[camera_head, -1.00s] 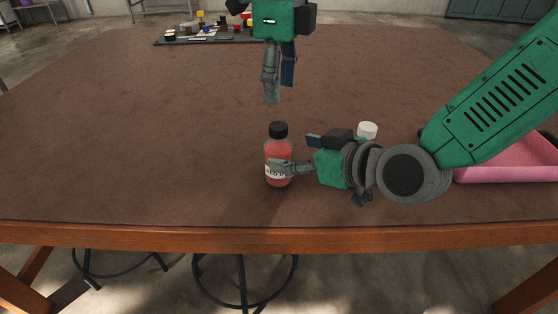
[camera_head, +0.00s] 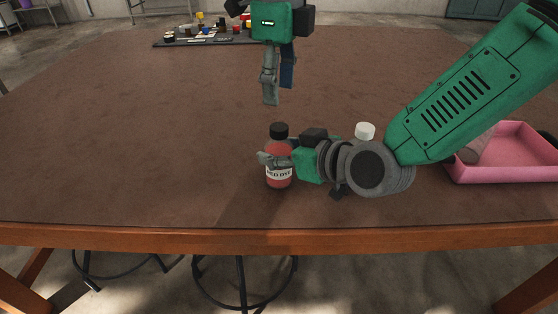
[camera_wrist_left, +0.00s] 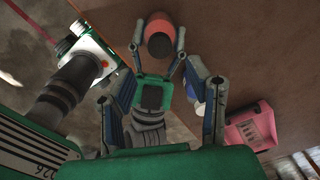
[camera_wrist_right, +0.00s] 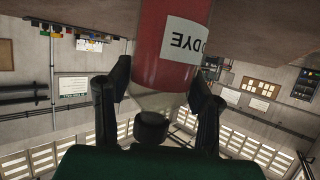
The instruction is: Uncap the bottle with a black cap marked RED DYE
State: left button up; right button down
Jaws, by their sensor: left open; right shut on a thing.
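The RED DYE bottle (camera_head: 279,178) stands upright on the brown table, red with a white label and a black cap (camera_head: 279,130) on top. My right gripper (camera_head: 274,158) is shut around its upper body from the right. In the right wrist view the bottle (camera_wrist_right: 168,55) appears upside down between the fingers, its black cap (camera_wrist_right: 151,126) low in the picture. My left gripper (camera_head: 271,102) is open and empty, pointing down, above and apart from the cap. The left wrist view shows the bottle (camera_wrist_left: 157,22) and cap (camera_wrist_left: 159,45) between the right gripper's fingers.
A white-capped container (camera_head: 365,131) stands behind my right wrist, mostly hidden. A pink tray (camera_head: 505,174) lies at the right. A dark mat (camera_head: 165,43) with several small items is at the far side. The table's left and middle are clear.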

aim_at(279, 126)
pick_arm(q)
jog(key=shift+a+m, duration=0.25)
jog(key=shift+m, duration=0.25)
jog(key=m, duration=0.6)
jog(key=shift+d, duration=0.1)
jog(key=shift+d+m, duration=0.2)
jog(key=shift+m, duration=0.6)
jog(key=shift+d+f, duration=0.1)
jog(key=shift+f, duration=0.2)
notch_tip(279, 126, down, 7)
jog(key=shift+f, duration=0.2)
